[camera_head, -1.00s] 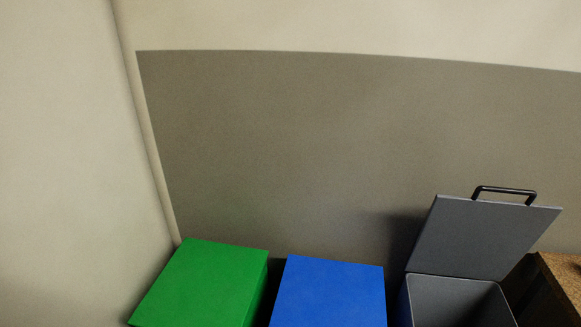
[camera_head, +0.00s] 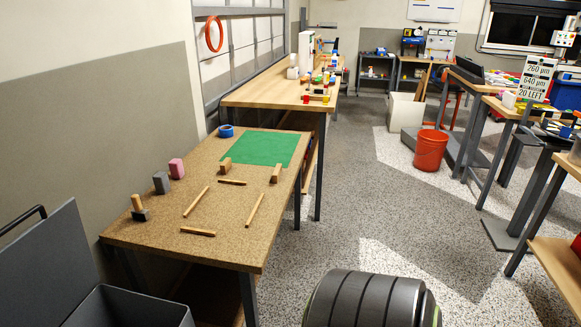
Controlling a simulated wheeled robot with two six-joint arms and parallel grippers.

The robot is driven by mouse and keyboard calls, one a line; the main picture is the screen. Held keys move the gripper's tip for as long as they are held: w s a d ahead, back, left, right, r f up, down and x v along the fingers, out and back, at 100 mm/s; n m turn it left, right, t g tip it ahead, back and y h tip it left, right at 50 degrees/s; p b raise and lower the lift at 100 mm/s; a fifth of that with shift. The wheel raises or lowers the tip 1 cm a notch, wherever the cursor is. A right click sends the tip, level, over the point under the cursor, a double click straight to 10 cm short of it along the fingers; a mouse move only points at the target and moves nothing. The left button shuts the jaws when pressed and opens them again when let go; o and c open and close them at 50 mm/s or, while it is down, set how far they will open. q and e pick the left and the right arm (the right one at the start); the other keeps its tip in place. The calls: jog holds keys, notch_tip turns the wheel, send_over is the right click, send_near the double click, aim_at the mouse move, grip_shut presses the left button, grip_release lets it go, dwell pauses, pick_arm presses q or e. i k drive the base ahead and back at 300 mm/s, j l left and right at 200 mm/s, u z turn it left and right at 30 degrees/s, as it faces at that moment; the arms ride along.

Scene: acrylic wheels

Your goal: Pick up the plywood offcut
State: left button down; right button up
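No piece can be told for certain as the plywood offcut. Several pale wooden pieces lie on a brown speckled table (camera_head: 150,228) at the left. They include a left wooden block (camera_head: 225,165) and a right wooden block (camera_head: 275,173) by the green mat (camera_head: 262,147). Thin wooden strips lie nearer, among them a left strip (camera_head: 196,202), a right strip (camera_head: 254,210) and a front strip (camera_head: 198,232). Neither of my grippers is in view.
A grey bin (camera_head: 135,308) with its lid (camera_head: 45,265) raised stands at the lower left. Pink (camera_head: 176,168) and grey (camera_head: 161,182) blocks line the table's wall side. A red bucket (camera_head: 430,150) stands on the floor.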

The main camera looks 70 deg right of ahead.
aim_at(275, 176)
jog(key=z, duration=2.05)
jog(key=i+l, duration=0.2)
jog(key=l, duration=0.15)
jog(key=i+l, duration=0.25)
jog(key=l+u, duration=0.05)
jog(key=l, duration=0.05)
